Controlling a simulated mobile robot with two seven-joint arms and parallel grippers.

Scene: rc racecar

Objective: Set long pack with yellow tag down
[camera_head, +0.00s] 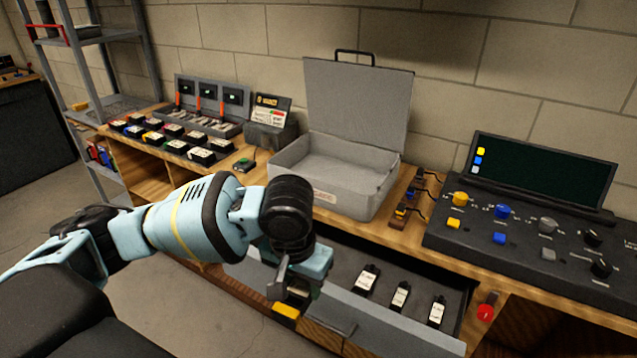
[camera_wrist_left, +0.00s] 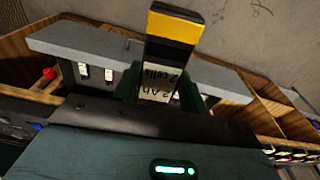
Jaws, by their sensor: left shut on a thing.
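The long pack with the yellow tag shows in the left wrist view (camera_wrist_left: 160,68) as a dark block with a yellow band at its far end and a white printed label. My left gripper (camera_head: 291,283) is shut on it. In the head view only its yellow end (camera_head: 286,311) and a dark part show below the fingers. The pack is in front of the open drawer (camera_head: 345,317), near its left part; I cannot tell if it touches anything. My right gripper is not in view.
Three packs with white labels (camera_head: 400,296) lie in the drawer. An open grey case (camera_head: 335,190) stands on the bench above. A control panel (camera_head: 540,235) is at the right, and rows of small packs (camera_head: 172,130) are at the left.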

